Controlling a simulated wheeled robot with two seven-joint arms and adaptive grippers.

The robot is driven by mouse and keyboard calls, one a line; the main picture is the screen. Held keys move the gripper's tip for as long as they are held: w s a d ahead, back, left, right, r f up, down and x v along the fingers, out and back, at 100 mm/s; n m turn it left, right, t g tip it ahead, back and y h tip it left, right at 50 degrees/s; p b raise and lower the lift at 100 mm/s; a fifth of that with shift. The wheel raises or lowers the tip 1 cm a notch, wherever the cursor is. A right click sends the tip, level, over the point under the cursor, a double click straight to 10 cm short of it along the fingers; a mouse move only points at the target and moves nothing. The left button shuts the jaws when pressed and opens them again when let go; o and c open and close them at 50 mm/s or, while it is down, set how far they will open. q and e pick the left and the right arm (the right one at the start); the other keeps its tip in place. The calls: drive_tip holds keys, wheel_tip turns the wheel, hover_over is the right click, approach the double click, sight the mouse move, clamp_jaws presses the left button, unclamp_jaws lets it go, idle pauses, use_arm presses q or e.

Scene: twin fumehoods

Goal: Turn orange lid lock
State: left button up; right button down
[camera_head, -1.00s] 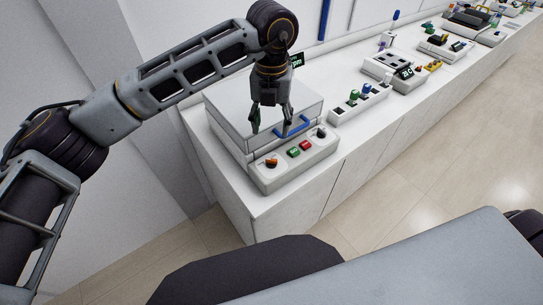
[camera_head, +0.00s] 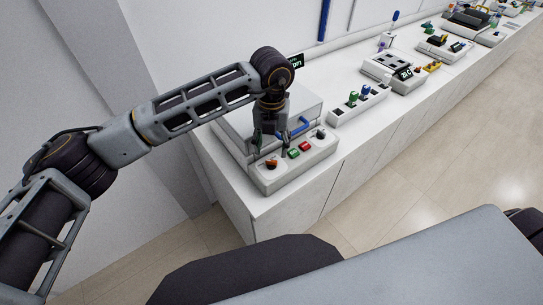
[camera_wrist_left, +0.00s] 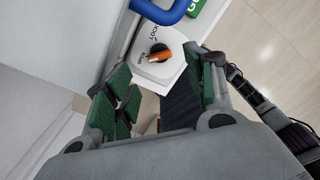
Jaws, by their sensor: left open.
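The orange lid lock (camera_head: 271,164) is a small knob at the left end of the sloped front panel of a white lab device (camera_head: 268,183). In the left wrist view the orange knob (camera_wrist_left: 160,55) sits on a dark base between LOCK and OPEN lettering. My left gripper (camera_head: 271,149) is open and points down just above the knob. In the left wrist view its green-padded fingers (camera_wrist_left: 160,86) stand apart with nothing between them, and the knob shows beyond the tips. I see no contact. My right gripper is not in view.
The device's lid has a blue handle (camera_head: 298,128) close behind the gripper. A green button (camera_head: 293,152), a red button (camera_head: 306,146) and a black knob (camera_head: 320,134) line the panel. More devices stand along the white bench (camera_head: 345,150) to the right.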

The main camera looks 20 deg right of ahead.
sight(271, 161)
use_arm(q)
drive_tip(key=shift+f+p, duration=0.5)
drive_tip(key=shift+f, duration=2.75)
drive_tip(key=c, duration=1)
